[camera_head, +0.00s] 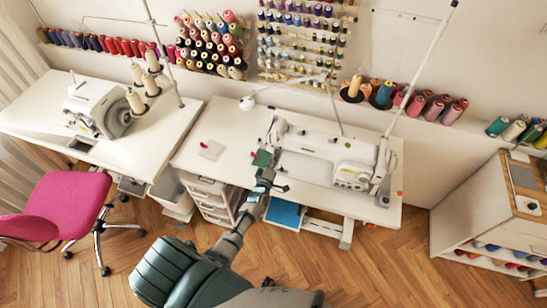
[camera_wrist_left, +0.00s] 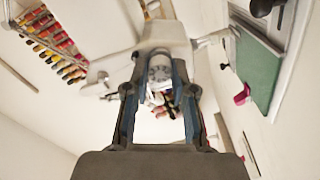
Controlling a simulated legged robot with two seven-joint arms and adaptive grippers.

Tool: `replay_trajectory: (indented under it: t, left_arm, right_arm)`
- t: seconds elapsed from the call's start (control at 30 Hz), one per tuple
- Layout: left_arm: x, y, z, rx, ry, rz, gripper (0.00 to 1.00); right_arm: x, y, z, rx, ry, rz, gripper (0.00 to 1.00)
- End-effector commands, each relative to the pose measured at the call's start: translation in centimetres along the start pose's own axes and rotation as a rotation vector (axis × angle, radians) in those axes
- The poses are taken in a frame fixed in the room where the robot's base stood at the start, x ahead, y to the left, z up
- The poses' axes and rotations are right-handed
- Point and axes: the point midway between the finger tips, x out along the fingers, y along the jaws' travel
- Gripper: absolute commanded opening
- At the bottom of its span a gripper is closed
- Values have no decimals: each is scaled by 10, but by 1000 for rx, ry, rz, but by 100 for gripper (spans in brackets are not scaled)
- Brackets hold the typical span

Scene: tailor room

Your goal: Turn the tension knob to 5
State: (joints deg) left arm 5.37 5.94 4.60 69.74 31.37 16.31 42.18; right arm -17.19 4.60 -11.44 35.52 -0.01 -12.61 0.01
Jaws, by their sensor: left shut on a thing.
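A white sewing machine (camera_head: 320,145) stands on the middle white table. In the wrist view its white body (camera_wrist_left: 165,32) fills the upper middle. A round dial with small marks, the tension knob (camera_wrist_left: 159,72), sits between the fingertips in that view; its marks are too small to read. My left gripper (camera_head: 268,172) reaches the left end of the machine, and in the wrist view its two fingers (camera_wrist_left: 160,92) are shut on the knob from both sides. The knob is too small to make out in the head view. My right gripper is not in view.
A thin stand (camera_head: 415,75) rises at the machine's right end. Another machine (camera_head: 97,105) stands on the left table, with a pink chair (camera_head: 68,200) in front. Thread racks line the wall.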

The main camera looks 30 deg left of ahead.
Motion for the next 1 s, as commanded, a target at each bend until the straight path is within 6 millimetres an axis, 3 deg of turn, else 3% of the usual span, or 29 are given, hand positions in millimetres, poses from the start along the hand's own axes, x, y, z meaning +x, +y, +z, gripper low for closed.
replay_trajectory:
  t: [1.0]
  left_arm:
    - [-5,-9,7,908,-21,-11,0]
  right_arm:
    - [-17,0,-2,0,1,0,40]
